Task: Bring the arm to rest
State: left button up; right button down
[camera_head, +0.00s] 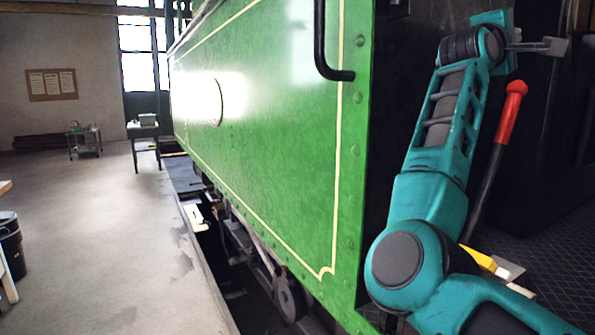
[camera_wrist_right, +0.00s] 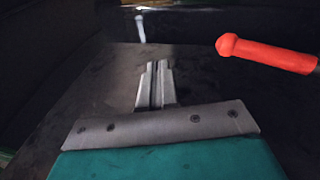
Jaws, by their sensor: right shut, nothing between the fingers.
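My right arm is folded upright in front of the dark cab opening at the right of the head view. My right gripper (camera_head: 545,46) is at the top right of that view, pointing right. In the right wrist view the fingers of the right gripper (camera_wrist_right: 156,82) lie together, shut and empty, over a dark surface. My left gripper is not in view.
A lever with a red handle (camera_head: 511,110) stands just right of my right arm; its red knob (camera_wrist_right: 265,53) also shows in the wrist view, apart from the fingers. A green tram side panel (camera_head: 270,130) fills the middle. A yellow object (camera_head: 478,258) is low behind the arm. Open floor (camera_head: 100,240) lies left.

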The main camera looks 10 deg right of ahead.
jog(key=s+a+f+m+t+y, duration=0.1)
jog(key=a+f+m+t+y, duration=0.2)
jog(key=a+f+m+y, duration=0.6)
jog(key=s+a+f+m+t+y, duration=0.1)
jog(key=a+f+m+t+y, duration=0.35)
jog(key=f, duration=0.85)
jog(key=s+a+f+m+t+y, duration=0.1)
jog(key=a+f+m+y, duration=0.7)
jog(key=f, duration=0.4)
jog(key=s+a+f+n+g, duration=0.2)
jog(key=s+f+n+g, duration=0.4)
jog(key=f, duration=0.4)
jog(key=s+a+f+n+g, duration=0.1)
jog(key=s+f+n+g, duration=0.25)
jog(key=s+f, duration=0.5)
jog(key=s+d+f+n+g+h, duration=0.1)
jog(key=s+f+n+g+h, duration=0.15)
jog(key=s+f, duration=0.45)
jog(key=s+f+n+g+h, duration=0.1)
jog(key=s+f+n+g, duration=0.25)
jog(key=s, duration=0.75)
jog(key=w+a+f+t+y, duration=0.1)
jog(key=w+a+f+t, duration=0.1)
jog(key=w+f+t, duration=0.4)
jog(key=shift+w+a+f+n+t+y, duration=0.35)
jog(key=shift+w+f, duration=0.3)
jog(key=shift+f, duration=0.7)
